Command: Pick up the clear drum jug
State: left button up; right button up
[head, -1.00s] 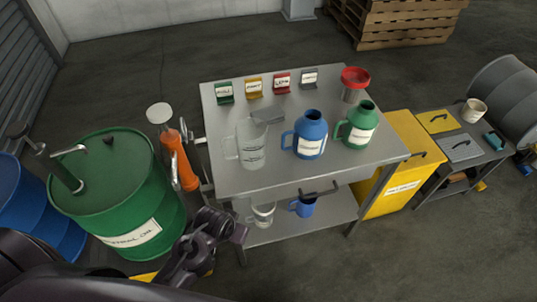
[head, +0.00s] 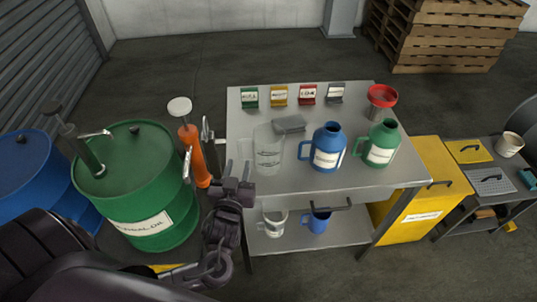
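The clear drum jug (head: 268,158) stands upright on the left part of the grey metal table (head: 297,185). It is see-through with dark print on its front, and its handle (head: 246,148) points left. My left gripper (head: 237,170) is at the table's front left corner, in front of and below the jug's handle, apart from it as far as I can see. Its two fingers look spread with nothing between them. My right gripper is not in view.
A blue jug (head: 327,148) and a green jug (head: 379,145) stand right of the clear one. A grey block (head: 289,124) lies behind it. An orange pump (head: 193,155) and a green drum (head: 137,195) are left of the table.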

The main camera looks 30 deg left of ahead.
aim_at(239, 148)
pick_arm(q)
jog(key=shift+w+a+r, duration=0.15)
jog(key=shift+a+r, duration=0.1)
jog(key=x, duration=0.2)
jog(key=p+x, duration=0.1)
jog(key=x, duration=0.3)
jog(key=shift+a+r+p, duration=0.2)
jog(key=shift+a+p, duration=0.15)
jog(key=shift+w+a+f, duration=0.15)
jog(key=shift+w, duration=0.45)
grip_shut()
